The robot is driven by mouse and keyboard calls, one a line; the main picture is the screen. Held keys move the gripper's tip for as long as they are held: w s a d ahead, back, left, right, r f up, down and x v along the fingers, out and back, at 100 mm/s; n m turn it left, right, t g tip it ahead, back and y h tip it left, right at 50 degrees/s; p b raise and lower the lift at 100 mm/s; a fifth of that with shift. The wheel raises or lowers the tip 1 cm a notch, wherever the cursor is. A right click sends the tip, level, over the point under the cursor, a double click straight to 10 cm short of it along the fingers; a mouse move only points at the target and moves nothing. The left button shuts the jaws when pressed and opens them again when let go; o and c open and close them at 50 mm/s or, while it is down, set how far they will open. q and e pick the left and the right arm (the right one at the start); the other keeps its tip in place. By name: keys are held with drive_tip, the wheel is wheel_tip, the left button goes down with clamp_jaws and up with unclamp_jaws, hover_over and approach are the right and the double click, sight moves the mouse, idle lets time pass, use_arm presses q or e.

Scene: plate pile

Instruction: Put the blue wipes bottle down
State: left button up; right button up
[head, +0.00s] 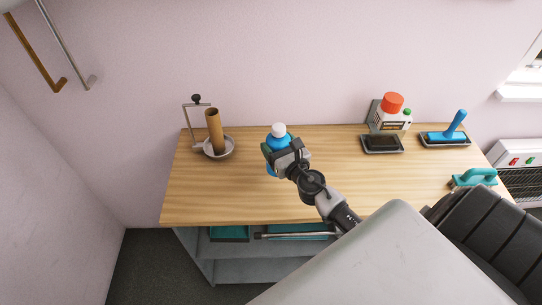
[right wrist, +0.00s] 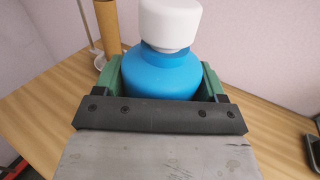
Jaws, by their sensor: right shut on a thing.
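The blue wipes bottle (head: 270,169) has a white cap (head: 278,130) and is upright at the wooden table (head: 230,198), left of its middle. My right gripper (head: 282,153) is shut on the bottle, with its green fingers on both sides of it. In the right wrist view, the blue bottle (right wrist: 165,72) sits between the fingers, and its lower part is hidden behind the gripper. I cannot tell whether its base touches the tabletop. My left gripper is not in view.
A cardboard tube (head: 213,130) stands in a round dish at the back left. A white bottle with a red cap (head: 392,112), a dark tray (head: 382,144) and a blue-handled tool (head: 456,124) are at the back right. A teal-handled tool (head: 474,178) is at the right edge. The table's middle is clear.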

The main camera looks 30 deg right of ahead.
drive_tip(key=shift+w+a+f, duration=0.2)
drive_tip(key=shift+a+f, duration=0.1)
drive_tip(key=shift+a, duration=0.2)
drive_tip(key=shift+w+a+f, duration=0.2)
drive_tip(key=shift+a+f, duration=0.05)
drive_tip(key=shift+a, duration=0.2)
drive_tip(key=shift+a+f+b, duration=0.1)
drive_tip(key=shift+f+b, duration=0.1)
drive_tip(key=shift+b, duration=0.15)
wheel_tip(320, 180, down, 4)
drive_tip(key=b, duration=0.3)
drive_tip(key=shift+w+r, duration=0.1)
drive_tip(key=shift+r, duration=0.05)
drive_tip(key=shift+f, duration=0.25)
drive_tip(key=o, duration=1.1)
